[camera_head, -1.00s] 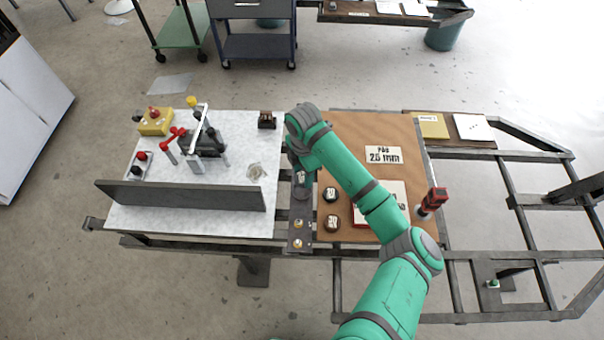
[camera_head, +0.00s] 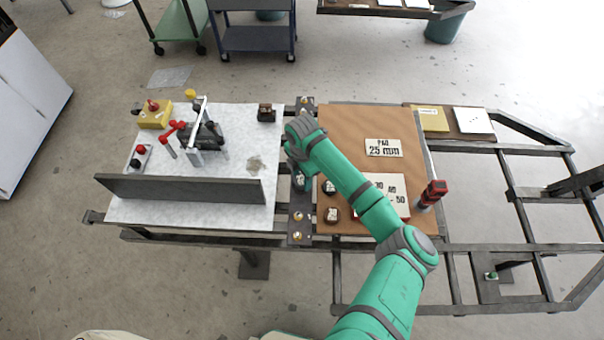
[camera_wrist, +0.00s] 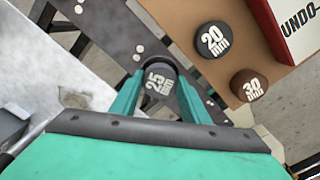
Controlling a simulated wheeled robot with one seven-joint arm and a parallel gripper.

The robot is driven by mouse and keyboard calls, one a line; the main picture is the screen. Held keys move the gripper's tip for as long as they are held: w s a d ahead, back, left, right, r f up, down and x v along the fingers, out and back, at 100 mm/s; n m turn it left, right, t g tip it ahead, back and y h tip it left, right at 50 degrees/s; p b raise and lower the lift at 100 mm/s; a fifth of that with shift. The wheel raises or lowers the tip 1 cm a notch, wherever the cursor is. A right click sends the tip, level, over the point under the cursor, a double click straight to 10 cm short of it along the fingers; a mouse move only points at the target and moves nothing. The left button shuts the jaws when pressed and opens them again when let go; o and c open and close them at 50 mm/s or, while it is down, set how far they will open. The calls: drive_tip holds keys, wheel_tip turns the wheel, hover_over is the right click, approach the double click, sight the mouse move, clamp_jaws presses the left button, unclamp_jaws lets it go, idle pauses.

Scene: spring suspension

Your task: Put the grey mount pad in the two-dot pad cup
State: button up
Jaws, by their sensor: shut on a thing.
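The dark grey mount pad (camera_wrist: 158,82), marked 25 mm, is between the two green fingers of my gripper (camera_wrist: 160,92) in the wrist view. My gripper is shut on it, over the dark metal strip between the white and brown tabletops. In the head view my wrist largely hides my gripper (camera_head: 299,178) and the pad. The dark strip (camera_head: 301,206) carries small pale and brassy round marks or fittings; in the wrist view some pale dots (camera_wrist: 138,52) are in pairs. I cannot clearly make out the two-dot pad cup.
A black 20 mm pad (camera_wrist: 213,40) and a brown 30 mm pad (camera_wrist: 248,84) lie on the brown board (camera_head: 345,125). A sign (camera_head: 384,147) reads PAD 25 mm. A dark upright plate (camera_head: 180,189) fronts the white table, which holds a clamp fixture (camera_head: 205,135).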

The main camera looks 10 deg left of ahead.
sight(301, 180)
drive_tip(key=shift+f, duration=0.35)
idle(0.4)
drive_tip(key=o, duration=1.2)
drive_tip(key=shift+o, duration=0.2)
drive_tip(key=shift+r, duration=0.1)
wheel_tip(301, 180, up, 11)
drive_tip(key=shift+s+a+f, duration=0.1)
drive_tip(key=shift+f, duration=0.1)
